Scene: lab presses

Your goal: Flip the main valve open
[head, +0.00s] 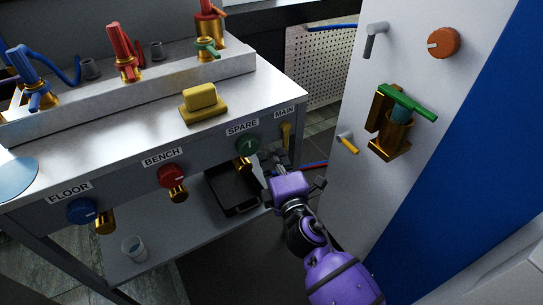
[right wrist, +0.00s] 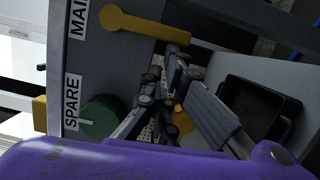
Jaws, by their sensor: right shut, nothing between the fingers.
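The main valve is a yellow lever (head: 286,136) on the bench's front panel, under the MAIN label (head: 284,112) at the right end. It hangs straight down. In the right wrist view the lever (right wrist: 145,25) runs from its round pivot toward the right, along the panel. My right gripper (head: 270,163) is shut and empty, below and left of the lever, near the front panel. In the right wrist view its fingers (right wrist: 160,85) are below the lever in the picture. I cannot tell whether they touch anything. My left gripper is not in view.
The green SPARE knob (head: 246,146) with its brass outlet is close left of my right gripper. The red BENCH knob (head: 172,176) and blue FLOOR knob (head: 82,210) are farther left. A black tray (head: 236,208) lies below. A white panel (head: 350,190) with fittings stands at right.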

